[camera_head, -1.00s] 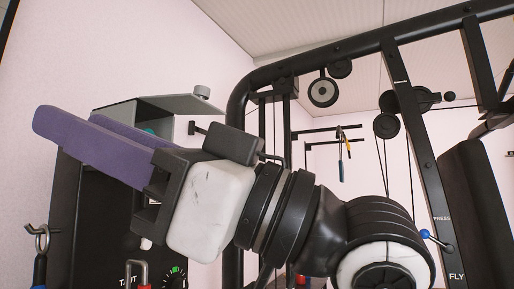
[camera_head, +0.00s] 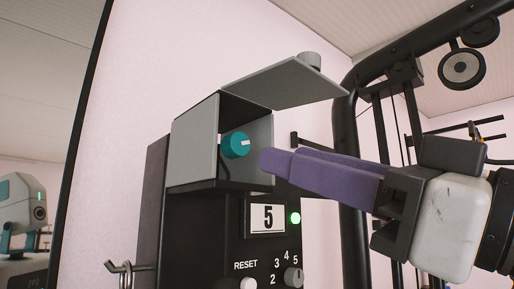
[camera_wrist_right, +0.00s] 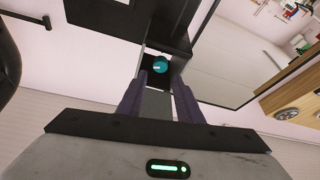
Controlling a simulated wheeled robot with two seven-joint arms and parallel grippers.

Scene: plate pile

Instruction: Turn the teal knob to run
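The teal knob (camera_head: 236,145) has a white pointer mark and sits inside a grey box (camera_head: 194,143) whose lid (camera_head: 285,85) is raised. My right gripper (camera_head: 272,162) has purple fingers and comes in from the right, its tips just to the right of the knob. In the right wrist view the knob (camera_wrist_right: 160,65) shows beyond and between the two fingers (camera_wrist_right: 157,92), which are apart with nothing between them. The fingers look clear of the knob. My left gripper is not in view.
A hook (camera_head: 125,268) sticks out at left. A black gym frame (camera_head: 345,150) stands behind my right arm.

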